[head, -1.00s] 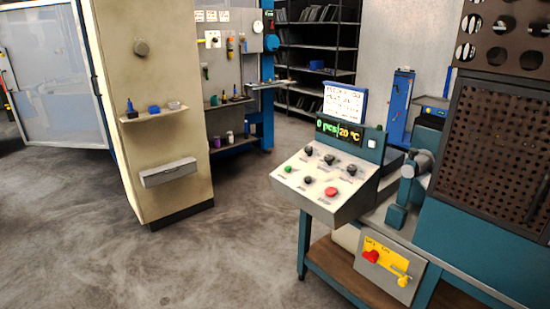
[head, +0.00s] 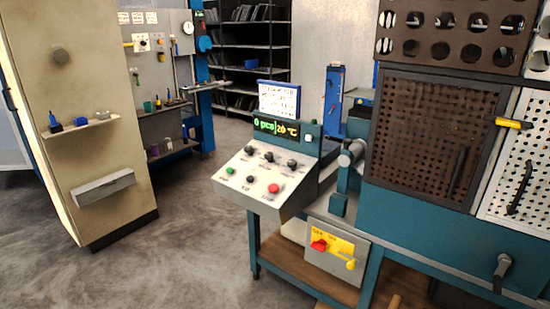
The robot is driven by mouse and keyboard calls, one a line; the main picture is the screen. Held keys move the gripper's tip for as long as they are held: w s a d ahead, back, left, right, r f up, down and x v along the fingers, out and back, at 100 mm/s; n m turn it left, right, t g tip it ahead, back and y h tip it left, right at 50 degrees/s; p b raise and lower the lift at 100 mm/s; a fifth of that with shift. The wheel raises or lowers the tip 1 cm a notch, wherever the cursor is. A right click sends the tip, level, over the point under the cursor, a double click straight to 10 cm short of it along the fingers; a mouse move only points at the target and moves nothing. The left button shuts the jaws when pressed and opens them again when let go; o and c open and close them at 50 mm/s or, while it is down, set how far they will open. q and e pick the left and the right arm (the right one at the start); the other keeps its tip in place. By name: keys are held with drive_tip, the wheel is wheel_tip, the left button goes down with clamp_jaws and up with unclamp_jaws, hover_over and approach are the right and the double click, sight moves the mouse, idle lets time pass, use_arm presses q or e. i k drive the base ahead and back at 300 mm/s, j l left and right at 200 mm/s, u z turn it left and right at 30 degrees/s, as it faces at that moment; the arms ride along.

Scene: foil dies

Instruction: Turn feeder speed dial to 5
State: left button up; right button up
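Below are a green button (head: 230,170), a dark knob (head: 250,179) and a red button (head: 273,188). The labels and dial settings are too small to read, so I cannot tell which is the feeder speed dial. Neither of my grippers is in view.
A display (head: 276,127) above the panel reads "0 pcs" and "20 °C". A yellow switch plate (head: 342,246) with a red handle sits below. A dark perforated guard (head: 425,135) stands at right, a beige cabinet (head: 85,150) at left. The floor (head: 185,235) between is clear.

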sight(249, 149)
drive_tip(key=i+j+z, duration=0.3)
drive_tip(key=i, duration=0.3)
drive_tip(key=i+j+z, duration=0.3)
drive_tip(key=i, duration=0.25)
drive_tip(key=j, duration=0.1)
